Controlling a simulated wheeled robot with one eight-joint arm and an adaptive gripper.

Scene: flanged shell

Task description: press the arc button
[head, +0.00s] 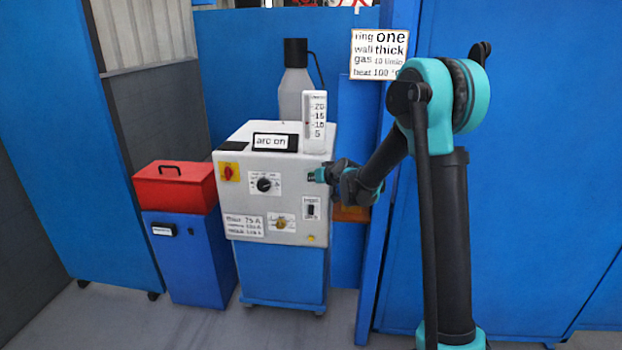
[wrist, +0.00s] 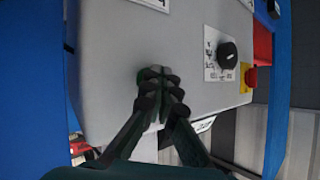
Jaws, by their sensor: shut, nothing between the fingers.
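The grey welding machine (head: 246,202) stands on a blue base, with a small panel reading "arc on" (head: 270,142) on its top. My gripper (head: 318,174) is at the upper right of the machine's front, right of the black dial (head: 264,184). In the wrist view my gripper (wrist: 158,75) has its fingers together and empty, in front of the grey face (wrist: 110,60). I cannot tell whether they touch it. The dial (wrist: 228,55) shows to their right.
A red knob on yellow (head: 228,172), a switch (head: 311,208) and a brass fitting (head: 282,224) are on the front. A gauge (head: 314,122) stands on top, a gas bottle (head: 295,92) behind. A red toolbox (head: 174,187) on a blue cabinet (head: 185,255) stands left.

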